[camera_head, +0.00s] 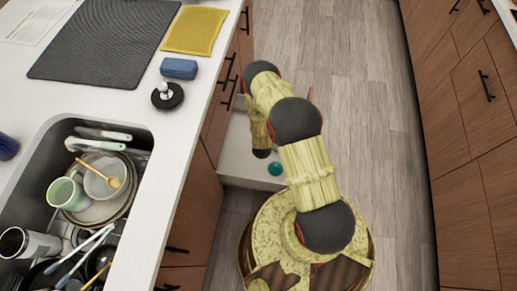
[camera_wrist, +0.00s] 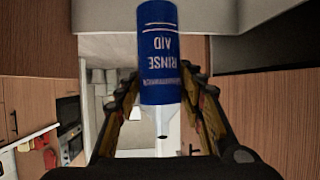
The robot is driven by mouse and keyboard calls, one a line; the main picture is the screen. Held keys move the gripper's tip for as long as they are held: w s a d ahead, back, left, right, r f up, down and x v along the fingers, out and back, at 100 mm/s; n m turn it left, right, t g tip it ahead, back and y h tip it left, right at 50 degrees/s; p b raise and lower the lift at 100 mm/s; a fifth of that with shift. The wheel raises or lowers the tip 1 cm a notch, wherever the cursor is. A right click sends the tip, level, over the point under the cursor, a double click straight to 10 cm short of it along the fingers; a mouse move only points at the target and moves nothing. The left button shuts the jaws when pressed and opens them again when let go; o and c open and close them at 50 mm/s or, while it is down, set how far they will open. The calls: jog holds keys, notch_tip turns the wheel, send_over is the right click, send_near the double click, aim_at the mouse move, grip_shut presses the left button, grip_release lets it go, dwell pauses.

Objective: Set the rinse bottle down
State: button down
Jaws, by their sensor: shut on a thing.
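The rinse bottle (camera_wrist: 158,55) is blue with white "RINSE AID" lettering, upside down in the wrist view, and a pale narrow end toward the camera. It sits between the two fingers of my gripper (camera_wrist: 159,82), which is shut on it. In the head view my arm hides the gripper and the bottle cannot be made out. My arm reaches over the floor beside the white counter (camera_head: 185,145).
The sink (camera_head: 40,150) holds plates, a green mug, a pot and utensils. A black mat (camera_head: 105,40), yellow cloth (camera_head: 195,30), blue sponge (camera_head: 179,68) and black stopper (camera_head: 167,96) lie on the counter. A pale open surface (camera_head: 238,160) juts out below, near a teal round thing (camera_head: 275,169).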

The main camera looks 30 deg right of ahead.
jog(key=w+d+f+m+g+h, duration=0.2)
jog(key=d+f+m+g+h, duration=0.15)
jog(key=d+f, duration=0.35)
jog(key=w+d+f+m+g+h, duration=0.25)
jog(key=d+f+m, duration=0.25)
jog(key=d, duration=0.3)
jog(key=shift+g, duration=0.4)
jog(key=f+b, duration=0.1)
jog(key=f, duration=0.2)
jog(key=f+b, duration=0.2)
jog(key=f, duration=0.2)
jog(key=f+b, duration=0.1)
jog(key=f, duration=0.2)
jog(key=shift+w+d+f+b, duration=0.15)
jog(key=shift+d+b, duration=0.1)
jog(key=shift+b, duration=0.15)
jog(key=shift+f, duration=0.2)
jog(key=c, duration=1.1)
grip_release()
jog(key=shift+c, duration=0.2)
jog(key=shift+r, duration=0.1)
